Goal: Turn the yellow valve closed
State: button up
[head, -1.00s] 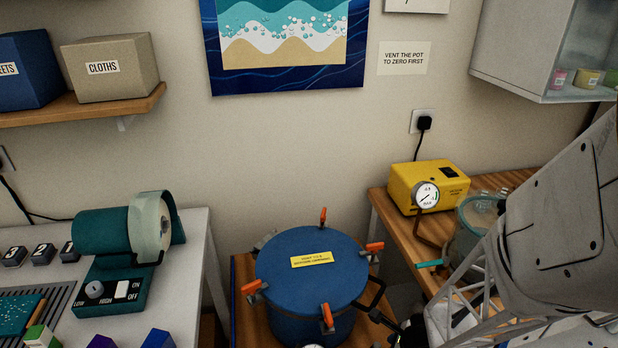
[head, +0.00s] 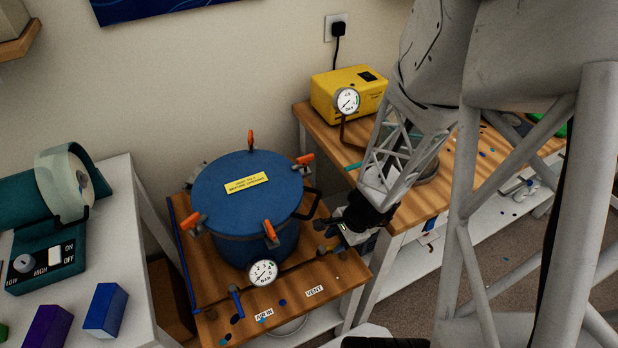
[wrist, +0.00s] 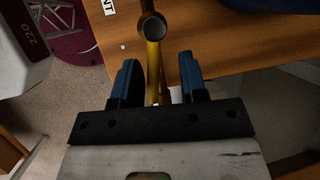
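In the wrist view, a yellow valve handle (wrist: 153,62) runs below a round grey-ended fitting (wrist: 152,28). My gripper (wrist: 158,72) has its two blue fingers apart, one on each side of the yellow handle, with visible gaps beside it. In the head view, my gripper (head: 328,240) is low at the right side of the blue pot (head: 238,205), above the wooden stand (head: 345,282) and behind the VENT label (head: 314,291). The yellow handle is too small and covered there to make out clearly.
A pressure gauge (head: 263,273) and a blue-handled valve (head: 236,300) sit at the pot's front, by the AIR IN label (head: 264,314). Orange clamps (head: 270,232) stick out around the lid. A yellow pump (head: 345,90) stands on the bench behind my arm.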

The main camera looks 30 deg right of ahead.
jog(key=v, duration=0.7)
jog(key=shift+s+d+r, duration=0.1)
jog(key=shift+r, duration=0.2)
jog(key=shift+a+r+n, duration=0.6)
jog(key=shift+r+n, duration=0.1)
jog(key=shift+r, duration=0.4)
notch_tip(320, 180, up, 11)
jog(key=n+h, duration=0.2)
jog(key=n, duration=0.5)
send_over(323, 250)
jog(key=s+a+r+n+h, duration=0.1)
jog(key=a+r+n, duration=0.4)
jog(key=r, duration=0.5)
jog(key=shift+s+n+h, duration=0.3)
jog(key=shift+s+n, duration=0.1)
jog(key=shift+s, duration=0.45)
jog(key=shift+a, duration=0.1)
jog(key=r+n, duration=0.1)
jog(key=s+a+r+n, duration=0.1)
jog(key=r, duration=0.1)
jog(key=s+r+n+h, duration=0.1)
jog(key=r, duration=0.1)
jog(key=shift+s+a+t, duration=0.15)
jog(key=shift+a+t, duration=0.15)
jog(key=shift+a, duration=0.1)
